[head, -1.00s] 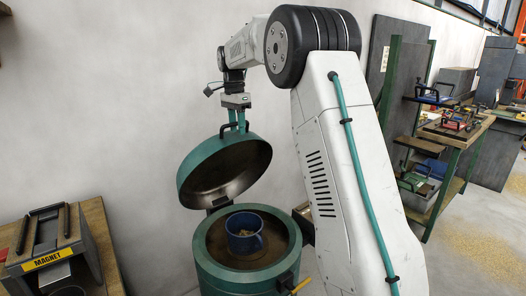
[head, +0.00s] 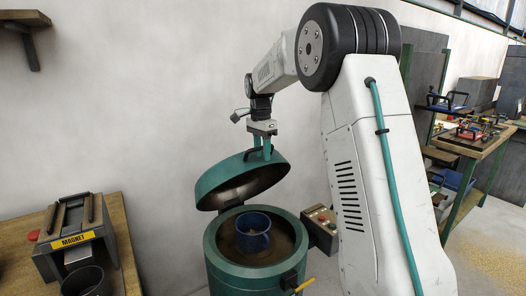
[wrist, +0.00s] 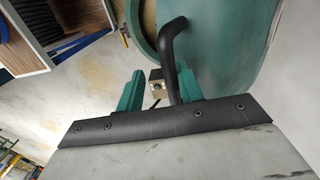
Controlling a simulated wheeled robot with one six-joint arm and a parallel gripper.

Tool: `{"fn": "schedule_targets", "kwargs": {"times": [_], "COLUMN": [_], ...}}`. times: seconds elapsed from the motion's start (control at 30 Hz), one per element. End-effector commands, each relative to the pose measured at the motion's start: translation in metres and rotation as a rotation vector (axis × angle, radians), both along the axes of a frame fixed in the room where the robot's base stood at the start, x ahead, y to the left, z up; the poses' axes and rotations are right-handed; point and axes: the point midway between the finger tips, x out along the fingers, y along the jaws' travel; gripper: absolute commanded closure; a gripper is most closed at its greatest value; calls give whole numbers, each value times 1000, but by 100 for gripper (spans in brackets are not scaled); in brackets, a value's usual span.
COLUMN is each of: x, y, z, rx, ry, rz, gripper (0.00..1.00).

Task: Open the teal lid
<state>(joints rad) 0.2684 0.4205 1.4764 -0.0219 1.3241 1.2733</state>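The teal lid (head: 245,165) is raised and tilted above the round teal drum (head: 225,280), with its dark underside showing. A blue pot (head: 252,232) stands inside the drum's open mouth. My gripper (head: 262,154) is at the black lid handle (head: 250,154). In the wrist view, the two teal fingers of my gripper (wrist: 160,88) stand apart. The handle (wrist: 171,45) passes between them, close to the right finger and clear of the left one. The fingertips partly overlap the handle in the head view, so contact is unclear there.
A control box (head: 320,229) with a red button is beside the drum. A yellow-tipped lever (head: 305,285) sticks out at its front right. A magnet unit (head: 75,239) and dark cup (head: 86,281) stand on the left bench. A cluttered workbench (head: 480,145) is at right.

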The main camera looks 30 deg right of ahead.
Motion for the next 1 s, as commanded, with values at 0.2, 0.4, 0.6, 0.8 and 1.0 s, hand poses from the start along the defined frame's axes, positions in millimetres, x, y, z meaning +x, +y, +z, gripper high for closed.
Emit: {"fn": "schedule_targets", "kwargs": {"times": [0.2,0.4,0.6,0.8,1.0], "x": [5,14,24,33,42], "y": [0,0,0,0,1], "z": [6,16,27,38,48], "rx": [0,0,0,0,0], "ry": [0,0,-1,-1,0], "rz": [1,1,0,0,0], "gripper": [66,66,66,66,66]}}
